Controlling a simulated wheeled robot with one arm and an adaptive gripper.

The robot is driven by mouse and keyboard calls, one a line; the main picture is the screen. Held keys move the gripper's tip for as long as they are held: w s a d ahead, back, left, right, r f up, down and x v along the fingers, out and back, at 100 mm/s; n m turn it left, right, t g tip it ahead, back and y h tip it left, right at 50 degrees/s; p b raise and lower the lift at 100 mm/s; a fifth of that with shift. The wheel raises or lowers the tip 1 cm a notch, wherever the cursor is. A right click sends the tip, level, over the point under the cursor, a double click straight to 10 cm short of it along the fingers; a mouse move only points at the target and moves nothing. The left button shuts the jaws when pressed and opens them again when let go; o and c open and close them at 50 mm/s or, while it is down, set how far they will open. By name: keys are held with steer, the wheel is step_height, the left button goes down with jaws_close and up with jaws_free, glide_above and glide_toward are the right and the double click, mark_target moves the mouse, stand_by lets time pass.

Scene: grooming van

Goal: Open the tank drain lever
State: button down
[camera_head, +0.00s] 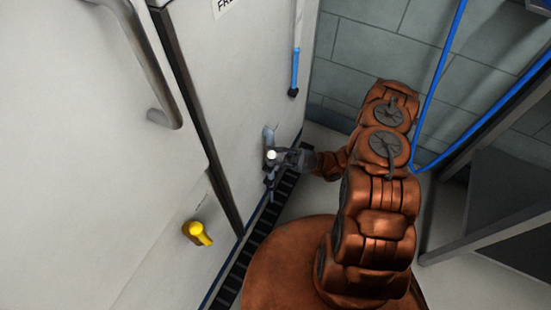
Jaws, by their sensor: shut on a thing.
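A small grey lever fitting with a pale round end (271,155) sits low on the white panel, left of my arm. My gripper (278,158) is at this fitting, pointing left, and is shut on it. The fingers and the fitting overlap, so the exact grip is hard to see. A yellow lever (197,233) is mounted on the white panel at lower left, apart from my gripper, tilted down to the right. Small print above it is too small to read. I cannot tell from labels which one is the tank drain lever.
A large grey handle (155,70) stands out from the white door at upper left. A blue-handled tool (295,72) hangs on the panel. A dark slotted grate (258,235) runs along the panel's foot. Blue hoses (440,75) and a metal frame (480,240) are at right.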

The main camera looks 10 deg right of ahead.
steer(key=shift+d+f, duration=0.1)
stand_by(0.4)
steer(key=c, duration=1.1)
jaws_free()
